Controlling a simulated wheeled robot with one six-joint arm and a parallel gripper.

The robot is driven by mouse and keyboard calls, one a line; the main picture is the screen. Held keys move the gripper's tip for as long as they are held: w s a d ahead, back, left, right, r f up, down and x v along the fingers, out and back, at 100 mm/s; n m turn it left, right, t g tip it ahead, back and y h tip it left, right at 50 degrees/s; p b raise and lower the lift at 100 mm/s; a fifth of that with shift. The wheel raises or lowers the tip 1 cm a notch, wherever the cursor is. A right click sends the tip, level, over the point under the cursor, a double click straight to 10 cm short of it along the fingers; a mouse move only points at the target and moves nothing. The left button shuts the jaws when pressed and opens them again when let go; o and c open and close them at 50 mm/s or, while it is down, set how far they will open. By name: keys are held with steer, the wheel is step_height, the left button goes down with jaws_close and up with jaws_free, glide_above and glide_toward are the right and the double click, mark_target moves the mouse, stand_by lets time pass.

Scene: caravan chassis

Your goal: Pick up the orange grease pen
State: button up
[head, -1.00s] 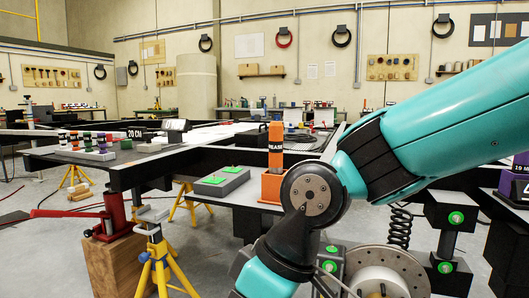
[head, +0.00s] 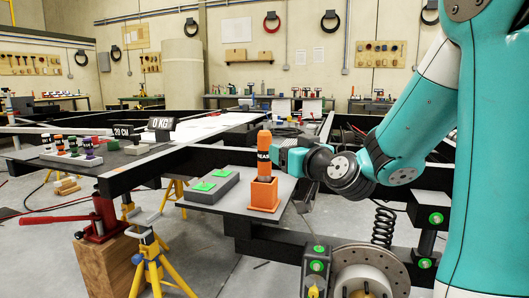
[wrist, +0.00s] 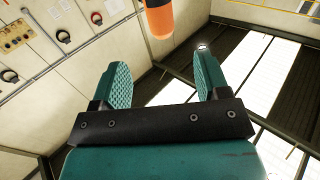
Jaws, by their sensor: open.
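The orange grease pen (head: 264,146), with a dark band lettered in white, stands upright in an orange square holder (head: 263,196) on a grey shelf plate. Its lower end is hidden inside the holder. My gripper (head: 283,153) is level with the pen, just to its right in the head view; the gap between them is hard to judge there. In the wrist view, my gripper (wrist: 160,62) has its two teal fingers wide apart with nothing between them. The pen's rounded orange end (wrist: 158,18) shows beyond the fingertips, roughly centred between them.
A grey block with green pads (head: 212,186) lies left of the holder on the same plate. Black chassis beams (head: 150,170) run behind and left. A brake disc (head: 372,278) and coil spring (head: 383,226) sit at lower right. A red jack (head: 103,215) stands at left.

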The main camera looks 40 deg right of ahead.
mark_target(268, 140)
steer(key=w+p, duration=0.2)
steer(key=p, duration=0.1)
steer(key=w+p, duration=0.3)
steer(key=w+d+p, duration=0.1)
steer(key=w+p, duration=0.1)
steer(key=shift+w+r+p, duration=0.2)
steer(key=shift+w+p, duration=0.1)
steer(key=shift+p, duration=0.1)
steer(key=shift+w+f, duration=0.15)
steer(key=shift+w, duration=0.35)
steer(key=w+p, duration=0.4)
steer(key=p, duration=0.1)
steer(key=shift+w+d+r, duration=0.15)
steer(key=shift+w+r, duration=0.05)
steer(key=shift+r, duration=0.05)
steer(key=shift+w+d+f+p, duration=0.1)
steer(key=shift+w+f+p, duration=0.15)
steer(key=shift+w+p, duration=0.15)
jaws_close()
steer(key=shift+r, duration=0.1)
